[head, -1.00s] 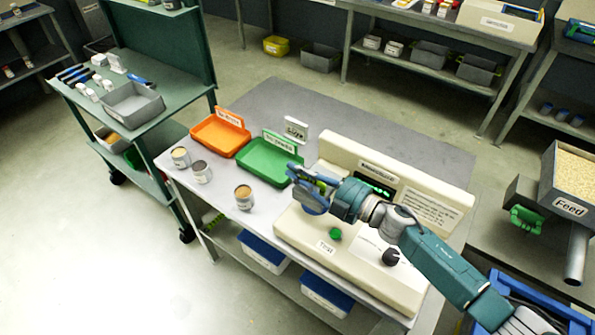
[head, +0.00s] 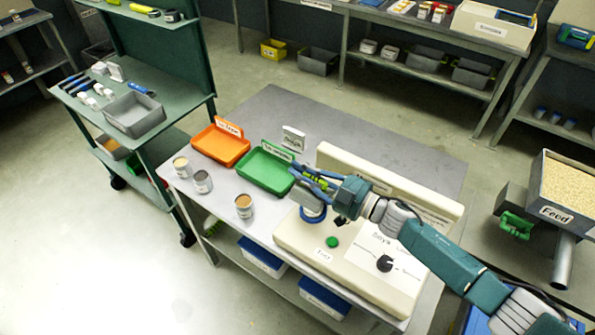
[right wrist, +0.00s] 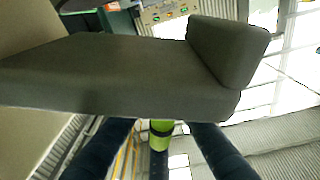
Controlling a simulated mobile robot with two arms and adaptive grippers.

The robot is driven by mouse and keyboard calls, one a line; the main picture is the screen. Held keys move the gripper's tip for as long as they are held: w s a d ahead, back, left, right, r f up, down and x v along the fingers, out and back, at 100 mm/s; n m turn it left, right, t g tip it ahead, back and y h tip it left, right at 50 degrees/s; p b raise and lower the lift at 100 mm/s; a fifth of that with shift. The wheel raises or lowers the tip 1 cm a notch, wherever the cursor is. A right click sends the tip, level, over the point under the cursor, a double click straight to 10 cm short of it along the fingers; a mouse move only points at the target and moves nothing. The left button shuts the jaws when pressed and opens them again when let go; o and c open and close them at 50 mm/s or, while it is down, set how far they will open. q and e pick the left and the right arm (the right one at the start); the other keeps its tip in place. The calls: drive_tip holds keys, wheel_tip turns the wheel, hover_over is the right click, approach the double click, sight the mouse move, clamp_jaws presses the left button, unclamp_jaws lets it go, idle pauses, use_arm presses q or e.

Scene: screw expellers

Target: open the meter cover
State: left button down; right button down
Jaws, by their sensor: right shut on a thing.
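The cream meter (head: 350,270) stands on the grey table, with a green button, a black knob and a raised back panel. A blue ring (head: 312,216) at its left end marks the chamber. My right gripper (head: 314,184) is just above this ring, its blue fingers closed around a part of the meter cover, which they mostly hide. How far the cover is raised I cannot tell. In the right wrist view, a yellow-green piece (right wrist: 161,127) shows between the dark fingers, and a large dark grey block fills the upper part. My left gripper is out of view.
The green tray (head: 264,186) and orange tray (head: 220,160) lie left of the meter. Several small tins, including one near the front edge (head: 244,207), stand on the table. The rear right tabletop (head: 400,145) is clear.

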drive_tip(key=shift+w+d+r, duration=0.65)
drive_tip(key=shift+w+r, duration=0.15)
drive_tip(key=shift+w, duration=0.05)
drive_tip(key=c, duration=1.8)
unclamp_jaws()
drive_tip(key=shift+f, duration=0.1)
drive_tip(key=shift+s+d, duration=0.15)
drive_tip(key=shift+s, duration=0.05)
drive_tip(key=v, duration=1.1)
drive_tip(key=shift+d, duration=0.25)
drive_tip(key=shift+s+f, duration=0.1)
